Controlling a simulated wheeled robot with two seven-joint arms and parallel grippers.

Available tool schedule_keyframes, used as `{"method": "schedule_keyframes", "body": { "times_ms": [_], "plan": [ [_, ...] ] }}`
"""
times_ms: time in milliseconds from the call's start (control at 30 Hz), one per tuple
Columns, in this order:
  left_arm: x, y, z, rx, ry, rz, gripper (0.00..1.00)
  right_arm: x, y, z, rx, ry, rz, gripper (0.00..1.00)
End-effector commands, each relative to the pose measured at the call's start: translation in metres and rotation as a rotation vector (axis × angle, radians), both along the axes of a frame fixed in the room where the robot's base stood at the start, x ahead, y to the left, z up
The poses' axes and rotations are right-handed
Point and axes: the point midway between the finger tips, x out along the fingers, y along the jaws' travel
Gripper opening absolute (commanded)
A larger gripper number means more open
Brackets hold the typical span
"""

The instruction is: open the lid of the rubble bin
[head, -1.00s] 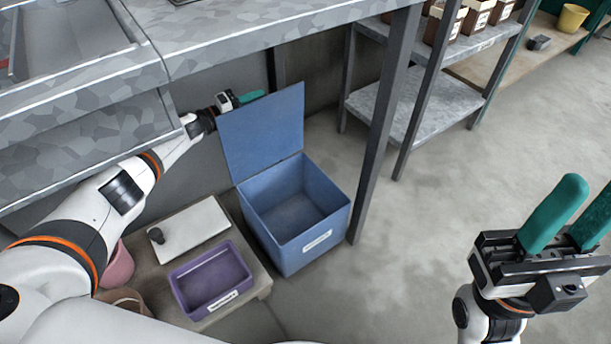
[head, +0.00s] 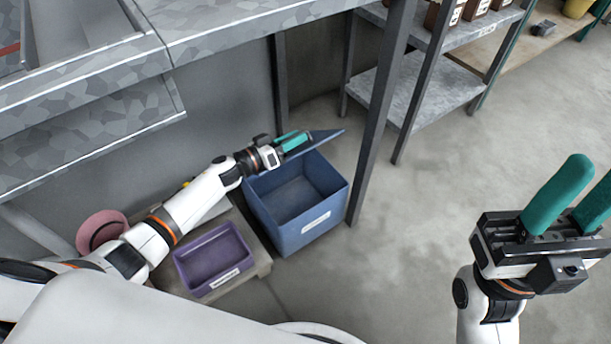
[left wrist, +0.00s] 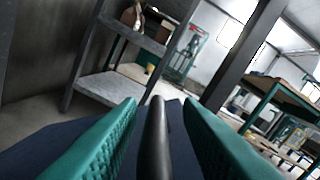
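The blue rubble bin (head: 315,222) stands on the floor under the bench, with a white label on its front. Its lid (head: 326,139) is partly raised and tilted, seen almost edge-on in the head view; the bin's inside shows empty. My left gripper (head: 292,143) is at the lid and hides part of it. In the left wrist view, a dark rod (left wrist: 156,140) stands between its teal fingers, with gaps on both sides, above the dark blue lid (left wrist: 60,140). My right gripper (head: 572,205) is open and empty at the right, over the floor.
A purple tray (head: 215,258) sits on a low stand left of the bin, with a pink bucket (head: 100,230) behind. A bench post (head: 378,120) rises just right of the bin. Grey shelving (head: 415,90) stands beyond. Floor at right is clear.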

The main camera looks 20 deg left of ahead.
Motion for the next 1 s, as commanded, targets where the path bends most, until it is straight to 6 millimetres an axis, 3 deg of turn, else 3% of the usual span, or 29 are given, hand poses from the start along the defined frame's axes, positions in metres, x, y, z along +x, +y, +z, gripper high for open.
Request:
{"method": "schedule_keyframes", "body": {
  "times_ms": [33,500,700,1000],
  "plan": [
    [-0.006,-0.007,-0.018,0.027,-0.024,-0.001,0.32,0.0,0.0,-0.021,0.0,0.0,0.0,0.36],
    [-0.033,-0.039,-0.066,0.245,-0.192,-0.001,0.32,0.0,0.0,-0.099,0.0,0.0,0.0,0.36],
    [-0.04,-0.043,-0.073,0.29,-0.225,-0.001,0.32,0.0,0.0,-0.114,0.0,0.0,0.0,0.36],
    [-0.042,-0.044,-0.072,0.301,-0.233,0.0,0.32,0.0,0.0,-0.115,0.0,0.0,0.0,0.36]
  ]
}}
